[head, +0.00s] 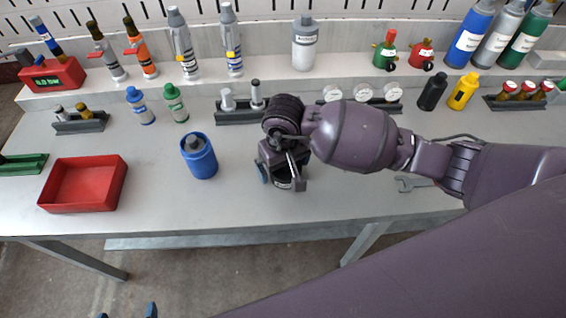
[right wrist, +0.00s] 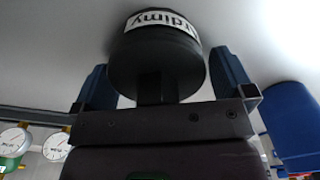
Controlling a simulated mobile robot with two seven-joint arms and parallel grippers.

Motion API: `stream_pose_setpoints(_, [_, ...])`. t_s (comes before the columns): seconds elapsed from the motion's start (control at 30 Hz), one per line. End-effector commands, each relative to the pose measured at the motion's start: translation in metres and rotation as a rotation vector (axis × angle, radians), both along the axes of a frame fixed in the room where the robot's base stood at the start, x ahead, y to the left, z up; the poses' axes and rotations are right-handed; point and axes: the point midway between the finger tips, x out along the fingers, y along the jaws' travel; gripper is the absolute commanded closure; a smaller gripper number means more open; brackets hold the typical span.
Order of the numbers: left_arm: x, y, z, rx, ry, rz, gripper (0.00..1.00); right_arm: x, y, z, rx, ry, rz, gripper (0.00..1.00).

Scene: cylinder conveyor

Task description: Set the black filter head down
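The black filter head (right wrist: 157,60) is a squat black cylinder with a white lettered label and a narrower neck towards my palm. In the head view the filter head (head: 285,184) is low over the table's front half, partly hidden by my right gripper (head: 280,172). Only two blue fingertips of my left gripper (head: 127,312) show, apart and empty, at the bottom edge of the head view.
A blue canister (head: 199,156) stands left of the right gripper, and a red tray (head: 84,184) lies further left. A dark rack (head: 240,116) with grey pieces and a row of gauges (head: 362,93) stand behind. A wrench (head: 412,184) lies right. The table between canister and tray is clear.

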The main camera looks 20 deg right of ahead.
Motion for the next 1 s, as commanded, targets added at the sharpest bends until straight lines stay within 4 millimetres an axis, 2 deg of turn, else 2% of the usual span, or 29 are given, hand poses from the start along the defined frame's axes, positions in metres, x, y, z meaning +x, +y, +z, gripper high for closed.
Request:
stream_pose_setpoints(0.17, [0.001, 0.0, 0.003, 0.0, -0.005, 0.0, 0.04, 0.0, 0.0, 0.003, 0.0, 0.0, 0.0, 0.0])
stream_pose_setpoints(0.27, [0.002, 0.0, 0.006, 0.0, -0.009, 0.0, 0.04, 0.001, 0.0, 0.011, 0.0, -0.004, 0.001, 0.0])
stream_pose_setpoints(0.7, [0.002, 0.001, 0.016, 0.001, -0.021, 0.004, 0.04, -0.001, 0.0, 0.091, -0.001, -0.006, 0.002, 0.0])
stream_pose_setpoints(0.83, [0.0, 0.002, 0.013, 0.001, -0.014, 0.006, 0.04, -0.001, 0.0, 0.109, 0.0, -0.004, 0.001, 0.0])
stream_pose_setpoints(1.0, [-0.001, 0.001, 0.013, -0.002, -0.013, 0.008, 0.04, -0.002, 0.0, 0.121, -0.001, 0.0, 0.001, 0.0])
